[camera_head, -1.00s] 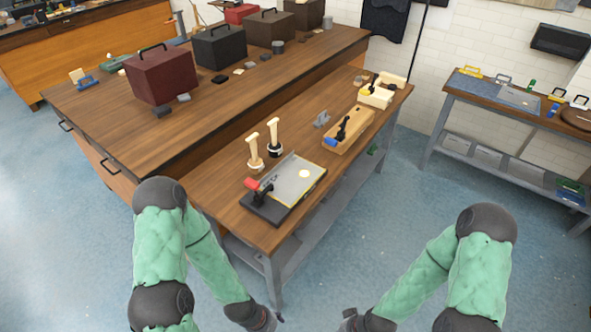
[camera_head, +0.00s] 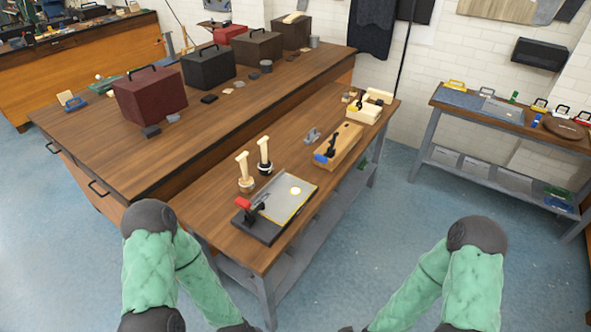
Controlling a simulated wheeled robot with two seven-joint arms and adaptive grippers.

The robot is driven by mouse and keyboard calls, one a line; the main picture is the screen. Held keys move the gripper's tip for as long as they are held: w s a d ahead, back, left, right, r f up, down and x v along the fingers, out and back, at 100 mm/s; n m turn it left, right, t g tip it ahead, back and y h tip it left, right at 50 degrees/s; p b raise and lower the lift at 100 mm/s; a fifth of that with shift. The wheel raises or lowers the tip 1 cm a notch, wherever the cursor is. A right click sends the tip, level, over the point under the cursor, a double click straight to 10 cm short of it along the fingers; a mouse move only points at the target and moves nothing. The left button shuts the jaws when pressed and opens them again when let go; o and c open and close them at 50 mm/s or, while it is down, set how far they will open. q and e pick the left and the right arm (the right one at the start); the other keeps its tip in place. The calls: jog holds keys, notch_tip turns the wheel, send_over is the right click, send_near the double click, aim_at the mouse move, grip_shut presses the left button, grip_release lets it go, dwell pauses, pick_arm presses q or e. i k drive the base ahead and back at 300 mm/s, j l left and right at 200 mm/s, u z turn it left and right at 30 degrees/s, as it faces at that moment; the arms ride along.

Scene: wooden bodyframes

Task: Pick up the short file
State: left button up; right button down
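I cannot pick out a short file with certainty. On the narrow workbench (camera_head: 215,218) two upright pieces with pale wooden tops stand side by side, the left one (camera_head: 244,170) and the right one (camera_head: 264,155) on a dark base. A wooden box (camera_head: 340,147) farther along the bench holds dark and blue items too small to make out. My left and right arms hang over the floor in front of the bench. Only dark wrist parts show at the bottom edge, and both grippers are cut off below the picture.
A grey plate on a black base with a red part (camera_head: 285,202) lies at the bench's near end. A pale wooden piece (camera_head: 366,110) is at its far end. Toolboxes (camera_head: 150,95) stand on the larger table behind. Blue floor (camera_head: 395,230) is clear at the right.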

aim_at(312, 135)
jog(key=i+l+u, duration=0.2)
jog(key=i+l, duration=0.4)
jog(key=i+l+u, duration=0.15)
jog(key=i+l, duration=0.35)
jog(key=l, duration=0.25)
